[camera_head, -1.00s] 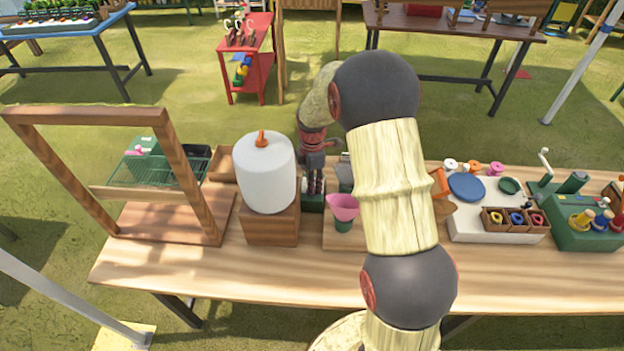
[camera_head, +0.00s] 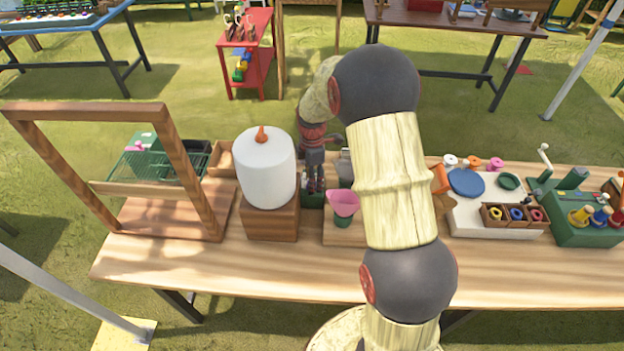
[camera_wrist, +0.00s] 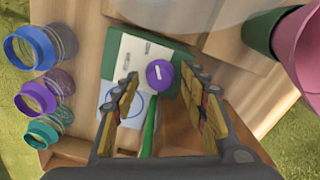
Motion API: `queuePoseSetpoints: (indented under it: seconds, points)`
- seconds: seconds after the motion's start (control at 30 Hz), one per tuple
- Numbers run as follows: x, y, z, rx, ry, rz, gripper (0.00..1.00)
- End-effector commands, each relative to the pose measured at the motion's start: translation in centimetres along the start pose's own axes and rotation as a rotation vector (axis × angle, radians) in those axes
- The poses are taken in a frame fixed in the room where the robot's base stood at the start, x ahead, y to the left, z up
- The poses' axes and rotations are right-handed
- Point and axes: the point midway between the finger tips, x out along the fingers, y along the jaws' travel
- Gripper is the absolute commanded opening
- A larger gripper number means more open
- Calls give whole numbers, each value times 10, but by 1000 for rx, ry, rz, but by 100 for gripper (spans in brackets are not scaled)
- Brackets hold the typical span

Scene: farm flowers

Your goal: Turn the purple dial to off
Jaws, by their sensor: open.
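The purple dial (camera_wrist: 160,73) is round, with a short white bar mark that lies slightly tilted across it. It sits on a dark green box (camera_wrist: 178,57) with a pale panel (camera_wrist: 131,58). My gripper (camera_wrist: 159,82) is open, pointing down at the box, with one finger on each side of the dial in the wrist view. I cannot tell whether the fingers touch it. In the head view my gripper (camera_head: 316,188) is over the green box (camera_head: 312,201), and the dial is hidden. The off marking cannot be read.
A white tank (camera_head: 266,170) on a wooden block stands close left of my gripper. A pink funnel-shaped cup (camera_head: 343,203) stands close right. Blue, purple and teal ringed items (camera_wrist: 40,97) line the left of the wrist view. The table front (camera_head: 220,265) is clear.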

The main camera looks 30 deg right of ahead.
Motion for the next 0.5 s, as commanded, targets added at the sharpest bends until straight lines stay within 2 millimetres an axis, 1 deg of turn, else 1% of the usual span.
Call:
queuePoseSetpoints:
  seconds: [0.07, 0.17, 0.27, 0.5]
  points:
    - [-3, 0, 0, 0, 0, 1, 43]
    - [-12, 1, 0, 0, 0, 3, 43]
    - [-28, 1, 0, 0, 0, 5, 43]
    - [-78, 2, 0, 0, 0, 4, 43]
